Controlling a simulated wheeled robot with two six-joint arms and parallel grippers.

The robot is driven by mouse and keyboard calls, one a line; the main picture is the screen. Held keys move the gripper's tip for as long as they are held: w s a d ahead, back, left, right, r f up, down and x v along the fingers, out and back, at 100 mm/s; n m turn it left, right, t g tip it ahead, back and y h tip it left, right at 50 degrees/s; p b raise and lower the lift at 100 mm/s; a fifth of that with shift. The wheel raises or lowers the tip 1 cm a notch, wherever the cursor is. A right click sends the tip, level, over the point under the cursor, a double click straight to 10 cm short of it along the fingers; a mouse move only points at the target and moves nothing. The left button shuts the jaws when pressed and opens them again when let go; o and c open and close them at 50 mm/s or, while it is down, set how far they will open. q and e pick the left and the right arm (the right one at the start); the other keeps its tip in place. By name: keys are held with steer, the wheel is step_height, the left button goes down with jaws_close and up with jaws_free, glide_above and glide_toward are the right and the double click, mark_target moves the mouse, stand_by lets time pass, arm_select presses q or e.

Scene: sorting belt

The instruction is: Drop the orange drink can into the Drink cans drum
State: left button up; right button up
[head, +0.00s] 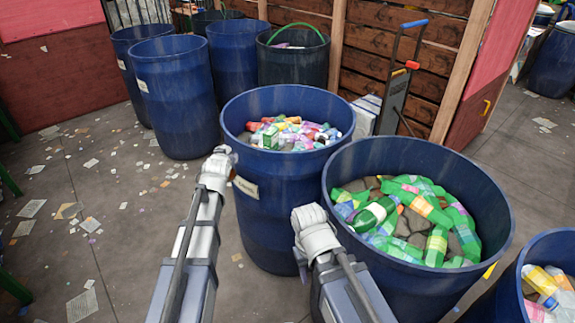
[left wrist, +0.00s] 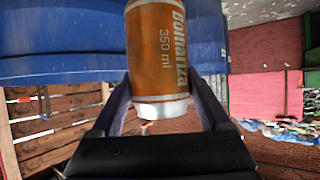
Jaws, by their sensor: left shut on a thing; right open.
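An orange drink can (left wrist: 160,48) with a silver end fills the middle of the left wrist view. My left gripper (left wrist: 162,90) is shut on it, one finger on each side. I cannot tell which drum is for drink cans. My right gripper (head: 303,272) is open, mostly hidden behind its wrist, between the labelled drum and the drum of green bottles (head: 345,240).
Another blue drum (head: 540,245) stands at the right edge. Several drums, including a labelled blue one (head: 175,100), stand at the back left. A hand truck (head: 400,85) leans by the wooden wall. The floor at left (head: 110,225) is open, with scattered paper scraps.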

mark_target(223, 147)
stand_by(0.5)
arm_select(q)
step_height(223, 147, up, 4)
steer(key=p, duration=0.4)
steer(key=shift+d+r, duration=0.1)
steer(key=shift+r, duration=0.15)
steer(key=shift+r+p, duration=0.1)
steer(key=shift+p, duration=0.25)
